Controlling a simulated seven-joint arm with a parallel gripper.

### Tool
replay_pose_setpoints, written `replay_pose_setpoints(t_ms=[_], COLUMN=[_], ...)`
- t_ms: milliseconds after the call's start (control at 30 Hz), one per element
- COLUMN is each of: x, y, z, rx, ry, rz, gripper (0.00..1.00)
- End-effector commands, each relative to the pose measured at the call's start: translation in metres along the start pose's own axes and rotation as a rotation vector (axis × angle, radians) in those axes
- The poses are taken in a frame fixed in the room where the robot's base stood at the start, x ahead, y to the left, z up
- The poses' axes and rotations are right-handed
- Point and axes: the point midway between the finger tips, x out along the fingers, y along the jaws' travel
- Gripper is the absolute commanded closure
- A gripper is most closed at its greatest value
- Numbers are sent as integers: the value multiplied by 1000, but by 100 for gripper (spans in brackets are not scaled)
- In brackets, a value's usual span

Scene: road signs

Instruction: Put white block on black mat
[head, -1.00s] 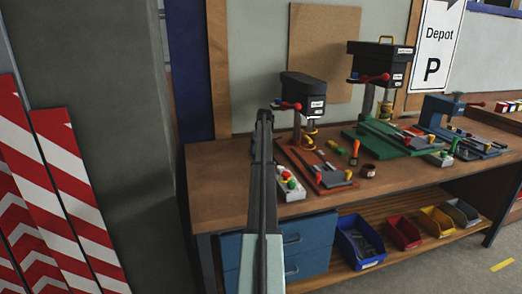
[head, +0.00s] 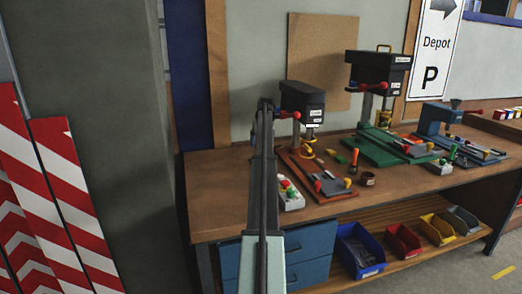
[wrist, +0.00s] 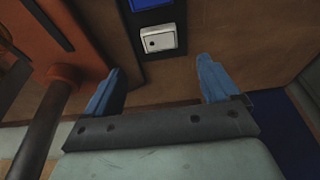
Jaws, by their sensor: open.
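In the wrist view my gripper (wrist: 160,88) has two blue fingers spread wide apart with nothing between them. Beyond the fingertips, near the top middle, is a small white block (wrist: 157,41) with a dark dot on its face. It lies against a narrow dark panel (wrist: 181,42), with a blue patch above it. I cannot tell whether this dark panel is the black mat. The fingers do not touch the block. In the head view my arm runs up the middle, and the gripper and any black mat cannot be made out there.
A wooden workbench (head: 400,190) holds two drill presses, the nearer one (head: 303,103) close beside my arm. A white button box (head: 289,194) and an orange plate stand near its front. Coloured bins (head: 360,252) sit on the lower shelf. Striped boards (head: 70,190) stand at left.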

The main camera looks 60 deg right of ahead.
Motion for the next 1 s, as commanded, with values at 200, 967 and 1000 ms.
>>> replay_pose_setpoints(t_ms=[200,967,1000], x=[-17,-19,-19], y=[0,0,0], z=[0,0,0], rx=[0,0,0], ry=[-1,-1,-1], rz=[0,0,0], gripper=[11,11,11])
